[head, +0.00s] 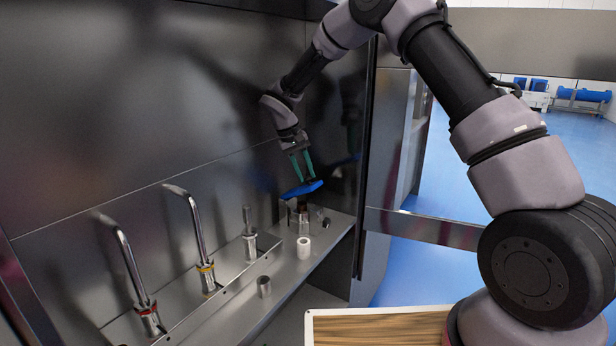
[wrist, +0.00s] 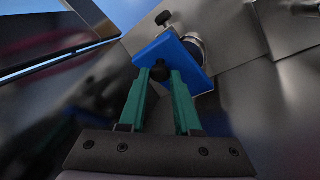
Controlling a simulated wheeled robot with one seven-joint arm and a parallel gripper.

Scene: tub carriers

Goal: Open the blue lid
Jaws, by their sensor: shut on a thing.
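The blue lid (head: 301,188) is a flat blue plate near the right end of the metal shelf, tilted, above a small dark metal fitting (head: 303,207). In the wrist view the blue lid (wrist: 178,58) lies just beyond the fingertips, with a black knob (wrist: 160,72) on it. My gripper (head: 302,178) has green fingers and comes down onto the lid from above. In the wrist view my gripper (wrist: 160,80) has its fingertips on either side of the black knob, shut on it. A round metal part (wrist: 195,45) is partly hidden behind the lid.
Curved metal taps (head: 195,235) stand along the shelf to the left. A steel wall is close behind and right of my gripper. A wooden board (head: 380,328) lies at the bottom.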

